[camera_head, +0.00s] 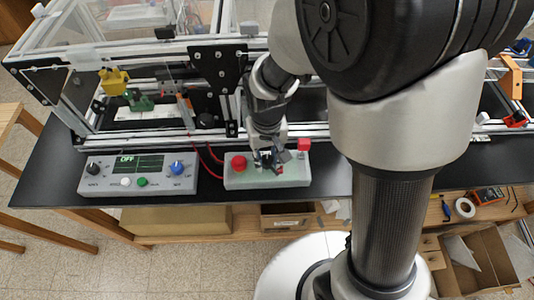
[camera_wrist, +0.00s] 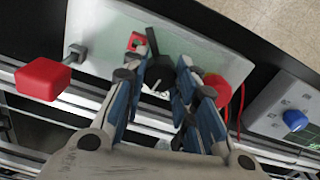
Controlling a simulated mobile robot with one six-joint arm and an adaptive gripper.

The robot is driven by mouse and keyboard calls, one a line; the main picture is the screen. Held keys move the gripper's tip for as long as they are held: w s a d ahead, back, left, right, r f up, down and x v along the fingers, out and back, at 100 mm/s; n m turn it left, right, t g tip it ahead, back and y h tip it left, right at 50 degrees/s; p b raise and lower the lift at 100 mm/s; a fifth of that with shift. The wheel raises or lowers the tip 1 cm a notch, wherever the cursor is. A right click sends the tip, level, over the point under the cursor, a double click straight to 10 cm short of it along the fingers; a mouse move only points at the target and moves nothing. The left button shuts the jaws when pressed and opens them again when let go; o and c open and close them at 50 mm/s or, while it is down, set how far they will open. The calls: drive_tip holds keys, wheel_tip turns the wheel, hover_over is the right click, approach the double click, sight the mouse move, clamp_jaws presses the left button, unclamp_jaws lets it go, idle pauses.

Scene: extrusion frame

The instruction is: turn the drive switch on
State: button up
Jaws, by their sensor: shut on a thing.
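The pale green-grey switch box (camera_head: 240,182) lies on the black bench top. It also fills the upper middle of the wrist view (camera_wrist: 105,30). The drive switch is a black handle (camera_wrist: 153,43) on its face, with a small red square (camera_wrist: 136,40) beside it. My gripper (camera_head: 271,161) is over the middle of the box. In the wrist view my gripper (camera_wrist: 163,66) has its fingers on either side of the black handle and is shut on it. The fingers hide much of the switch, so its exact angle is unclear.
A red mushroom button (camera_head: 238,161) sits left of my gripper; a red block on a stalk (camera_head: 304,144) stands at the right. A control box (camera_head: 90,185) at left has a display (camera_head: 137,163) reading OFF. The extrusion frame (camera_head: 160,135) runs close behind.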

sight(267, 160)
drive_tip(key=m, duration=0.4)
drive_tip(key=shift+p, duration=0.4)
drive_tip(key=shift+m, duration=1.8)
drive_tip(key=shift+s+f, duration=0.1)
drive_tip(key=shift+s, duration=0.05)
drive_tip(key=o, duration=1)
drive_tip(key=shift+p, duration=0.3)
drive_tip(key=shift+o, duration=0.2)
drive_tip(key=shift+r, duration=0.2)
drive_tip(key=shift+w+r, duration=0.2)
drive_tip(key=shift+r, duration=0.2)
wheel_tip(267, 160, up, 11)
